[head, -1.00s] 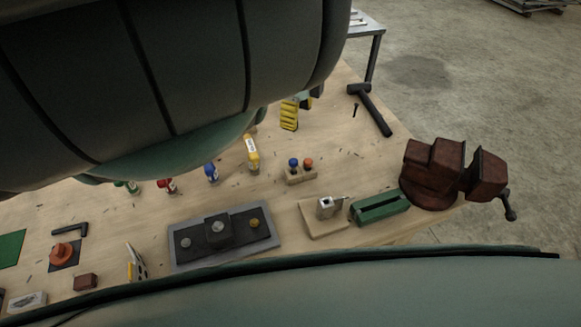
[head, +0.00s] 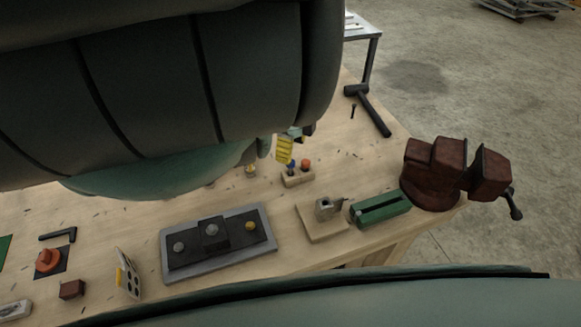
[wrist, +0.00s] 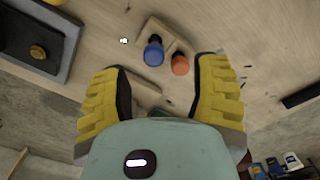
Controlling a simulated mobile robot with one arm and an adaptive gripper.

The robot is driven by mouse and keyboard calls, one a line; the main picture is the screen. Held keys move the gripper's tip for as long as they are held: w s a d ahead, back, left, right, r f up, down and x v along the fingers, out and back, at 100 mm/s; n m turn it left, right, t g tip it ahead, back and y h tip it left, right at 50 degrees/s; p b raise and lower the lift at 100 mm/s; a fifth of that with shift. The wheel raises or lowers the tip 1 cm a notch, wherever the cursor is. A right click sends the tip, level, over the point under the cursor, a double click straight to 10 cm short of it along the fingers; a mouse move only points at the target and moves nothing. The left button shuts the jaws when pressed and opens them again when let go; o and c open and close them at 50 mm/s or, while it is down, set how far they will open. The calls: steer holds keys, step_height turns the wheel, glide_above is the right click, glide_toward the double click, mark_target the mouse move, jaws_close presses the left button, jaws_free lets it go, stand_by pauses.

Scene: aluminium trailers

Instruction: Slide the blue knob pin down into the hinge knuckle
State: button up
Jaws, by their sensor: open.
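The blue knob pin (head: 291,165) stands in a small wooden holder (head: 298,181), beside an orange knob pin (head: 305,164). In the wrist view the blue knob (wrist: 153,54) and the orange knob (wrist: 180,65) lie beyond and between the spread yellow fingers. My gripper (wrist: 160,70) is open and empty. In the head view its yellow finger (head: 284,149) shows just behind the blue knob and overlaps it closely; contact cannot be told. The metal hinge knuckle (head: 323,206) sits on a wooden base (head: 318,228), nearer the front edge.
A green slotted block (head: 381,209) and a red-brown vise (head: 438,175) stand right of the hinge. A grey tray (head: 219,260) lies to its left. A hammer (head: 368,110) lies at the back right. My arm hides much of the left back.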

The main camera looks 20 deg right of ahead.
mark_target(290, 171)
steer(key=f, duration=0.1)
steer(key=f+p, duration=0.1)
steer(key=f, duration=0.1)
steer(key=shift+s+a+f, duration=0.1)
steer(key=shift+s+a, duration=0.05)
steer(key=shift+s, duration=0.25)
steer(key=shift+f, duration=0.6)
steer(key=shift+w+a+f, duration=0.1)
steer(key=shift+f, duration=0.2)
jaws_close()
